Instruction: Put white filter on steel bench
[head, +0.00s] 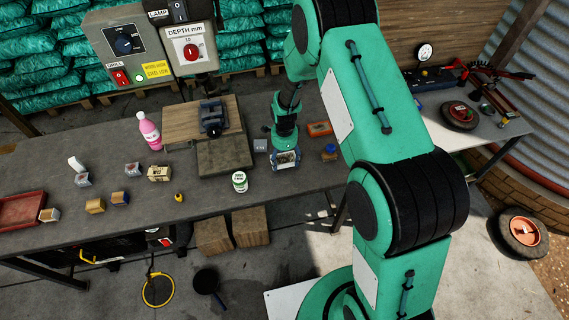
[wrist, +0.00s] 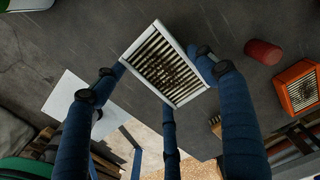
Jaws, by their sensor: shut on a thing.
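The white filter (wrist: 163,62) has a white frame and dark, dirty pleats. My gripper (wrist: 158,72) is shut on it, with blue fingers at its edges. In the head view, my gripper (head: 285,163) and the filter (head: 288,157) are at the front right part of the long grey bench (head: 230,210). I cannot tell whether the filter touches the bench top. A second grey-topped bench (head: 480,132) stands at the right, partly hidden behind my arm. I cannot tell by looks which bench is the steel one.
An orange box (head: 319,128) and a blue-topped jar (head: 330,152) are right of my gripper. A white-green tin (head: 239,181) and a drill press base (head: 225,155) are to its left. A tyre (head: 460,115) and tools occupy the right bench; its front left looks clear.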

